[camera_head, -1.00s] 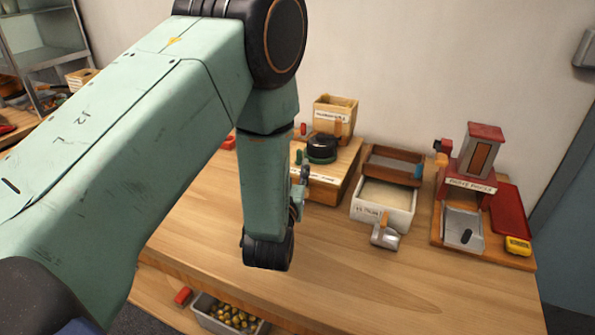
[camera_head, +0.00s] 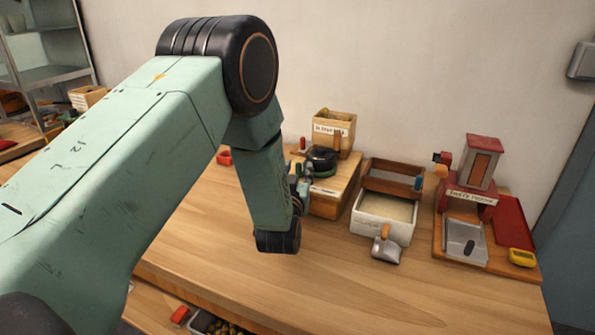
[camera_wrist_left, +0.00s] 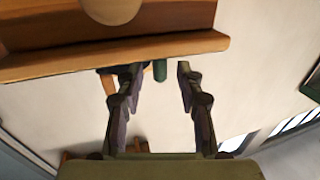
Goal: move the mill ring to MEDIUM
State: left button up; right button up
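The mill (camera_head: 333,198) is a wooden box on the table with a dark round ring (camera_head: 322,160) on top. A small red-topped peg stands at the ring's left. My left gripper (camera_head: 304,184) is at the mill's left front side, partly hidden by my own forearm. In the left wrist view its two fingers (camera_wrist_left: 159,72) are apart, with a small green knob (camera_wrist_left: 160,70) showing between their tips. I cannot tell whether they touch it. The mill's setting label is too small to read. My right gripper is in neither view.
A labelled wooden hopper box (camera_head: 334,125) stands behind the ring. To the right are a white bin (camera_head: 378,229) with a metal scoop (camera_head: 386,250), and a red-roofed device (camera_head: 480,165) on a board. The table front is clear.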

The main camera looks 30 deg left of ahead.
pick_arm(q)
jog(key=shift+w+a+f, duration=0.1)
jog(key=shift+w+f, duration=0.15)
jog(key=shift+w, duration=0.05)
jog(key=shift+c, duration=0.3)
jog(key=shift+s+r, duration=0.2)
jog(key=c, duration=0.5)
grip_shut()
